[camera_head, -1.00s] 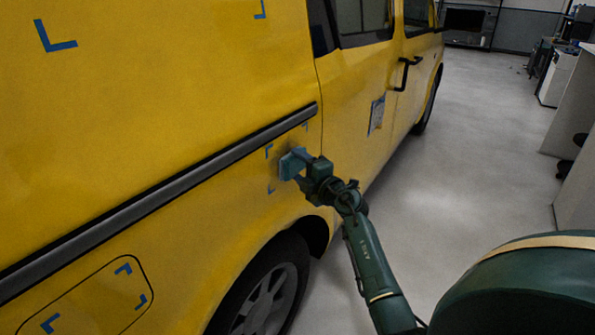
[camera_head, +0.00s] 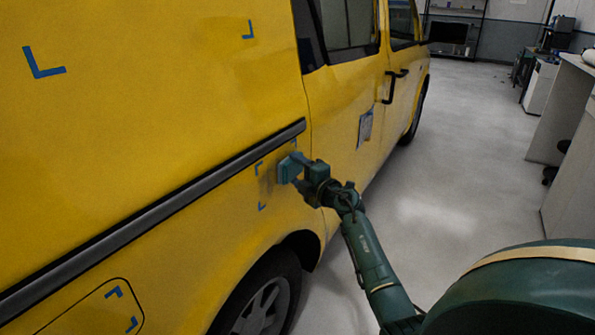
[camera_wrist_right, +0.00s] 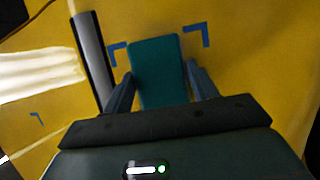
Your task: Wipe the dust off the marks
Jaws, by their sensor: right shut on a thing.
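My right gripper (camera_head: 302,172) is shut on a teal sponge-like block (camera_head: 289,168), held against or just off the yellow van side (camera_head: 215,200); I cannot tell if it touches. Blue corner marks surround this spot: one at lower left (camera_head: 262,207), one at upper left (camera_head: 258,168) and one at upper right (camera_head: 293,144). A greyish dusty patch (camera_head: 268,182) shows left of the block. In the right wrist view the block (camera_wrist_right: 157,65) sits between the fingers, with blue marks to its left (camera_wrist_right: 117,52) and right (camera_wrist_right: 198,34). My left gripper is out of view.
A black trim strip (camera_head: 170,205) runs along the van above the marks. Other blue marks sit at upper left (camera_head: 42,65) and on the fuel flap (camera_head: 114,292). A wheel (camera_head: 262,305) is below. Benches (camera_head: 572,190) stand right; the floor (camera_head: 440,205) between is clear.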

